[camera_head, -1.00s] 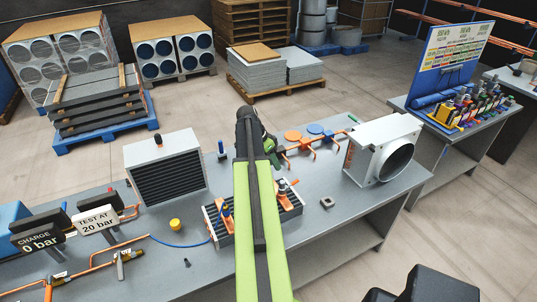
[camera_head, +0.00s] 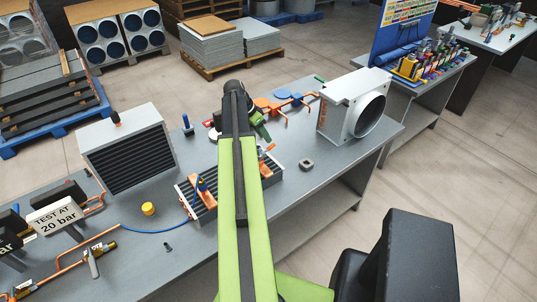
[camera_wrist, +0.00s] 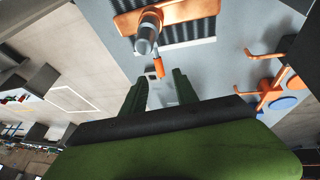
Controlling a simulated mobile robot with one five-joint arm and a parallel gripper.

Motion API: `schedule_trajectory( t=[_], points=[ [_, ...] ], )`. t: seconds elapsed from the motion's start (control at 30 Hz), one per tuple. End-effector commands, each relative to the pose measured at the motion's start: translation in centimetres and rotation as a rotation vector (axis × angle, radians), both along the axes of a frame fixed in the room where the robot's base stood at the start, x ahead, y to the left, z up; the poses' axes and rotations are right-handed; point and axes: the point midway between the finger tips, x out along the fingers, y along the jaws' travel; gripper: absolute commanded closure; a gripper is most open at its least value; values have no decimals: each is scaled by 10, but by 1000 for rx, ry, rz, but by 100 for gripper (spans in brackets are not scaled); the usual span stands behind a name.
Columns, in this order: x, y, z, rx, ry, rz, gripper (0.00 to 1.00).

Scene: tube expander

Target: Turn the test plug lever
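A finned coil block (camera_head: 207,209) lies on the grey workbench. A plug with a blue lever (camera_head: 202,186) stands at its left end. At its right end, partly hidden by my arm, is a plug with an orange lever (camera_head: 270,148). In the wrist view, this plug's grey cylinder (camera_wrist: 147,32) sits on a copper-coloured plate, and its orange lever (camera_wrist: 158,68) points toward my fingers. My gripper (camera_wrist: 159,88) is open, with its dark green fingers apart and the lever just beyond the gap. In the head view, my gripper (camera_head: 262,130) is just behind the plug.
A black-finned unit (camera_head: 128,150) stands on the left, near a "TEST AT 20 bar" sign (camera_head: 57,214). A grey fan box (camera_head: 355,105) stands on the right. Copper pipes with orange and blue discs (camera_head: 280,101) lie behind my gripper. A small nut-like block (camera_head: 306,164) is on clear bench.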

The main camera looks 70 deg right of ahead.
Motion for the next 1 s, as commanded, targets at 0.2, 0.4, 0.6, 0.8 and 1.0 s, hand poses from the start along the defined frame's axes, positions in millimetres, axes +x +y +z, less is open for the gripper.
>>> schedule_trajectory(
  t=[0.2, 0.4, 0.6, 0.8, 1.0],
  points=[
    [-15, -8, -45, 1, 0, -1, 65],
    [-20, -11, -53, 0, 0, 1, 65],
    [-21, -12, -52, 1, 0, 2, 65],
    [-20, -11, -52, 1, 0, 2, 82],
    [-20, -11, -52, 0, 0, 2, 100]
  ],
)
